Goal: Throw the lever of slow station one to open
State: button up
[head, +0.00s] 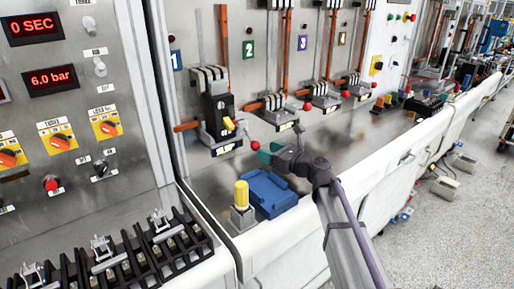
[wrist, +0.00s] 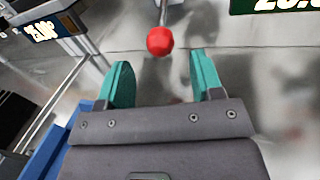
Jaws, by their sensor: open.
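The station beside the blue "1" label (head: 176,60) holds a black breaker (head: 218,112) with a yellow part on its front. A lever with a red ball knob (head: 254,145) sticks out low in front of it. The red knob also shows in the wrist view (wrist: 160,40), at the end of a thin metal rod. My gripper (head: 268,153) is close to the knob in the head view. In the wrist view my teal fingers (wrist: 162,65) are apart and empty, with the knob just beyond the tips, roughly centred between them. No contact is visible.
A blue block (head: 268,192) and a yellow-capped post (head: 241,195) stand on the bench left of my arm. More stations with red-knobbed levers (head: 308,106) line the panel to the right. A control cabinet (head: 75,110) stands at left. Bare metal bench lies around the gripper.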

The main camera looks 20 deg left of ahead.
aim_at(256, 146)
jog(key=x, duration=0.5)
jog(key=shift+w+a, duration=0.15)
jog(key=shift+a, duration=0.15)
grip_shut()
